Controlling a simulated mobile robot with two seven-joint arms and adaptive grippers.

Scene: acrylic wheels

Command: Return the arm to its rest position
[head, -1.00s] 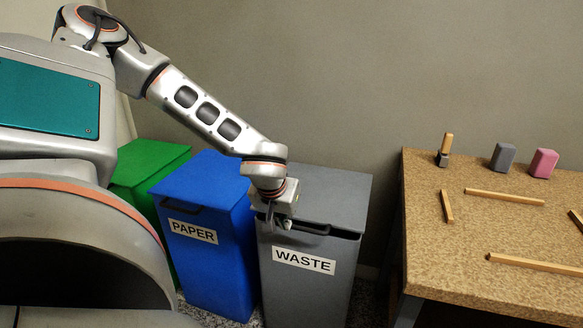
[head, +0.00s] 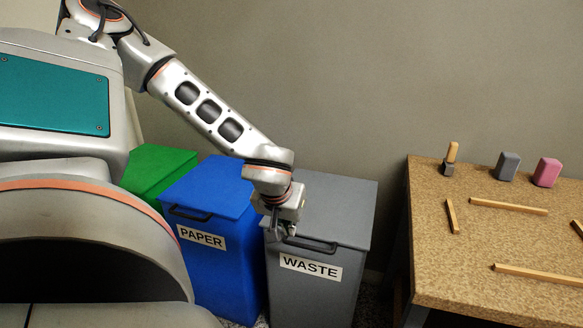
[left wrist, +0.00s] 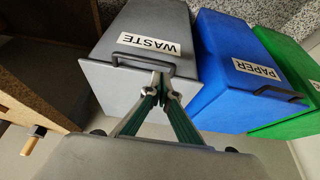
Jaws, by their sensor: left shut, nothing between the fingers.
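My left arm reaches in from the left in the head view. Its gripper (head: 283,232) is shut and empty, over the front edge of the grey WASTE bin (head: 345,215), close to the bin's dark handle. In the left wrist view the shut fingertips (left wrist: 161,92) appear in front of the WASTE bin (left wrist: 125,80), by its handle. Whether they touch the bin I cannot tell. The bin's lid lies shut. My right gripper is not in view.
A blue PAPER bin (head: 225,260) and a green bin (head: 160,170) stand left of the WASTE bin. At right, a cork-topped table (head: 450,270) holds wooden strips (head: 508,206), a grey block (head: 507,166), a pink block (head: 546,172) and a small wooden-handled tool (head: 450,158). A wall is behind.

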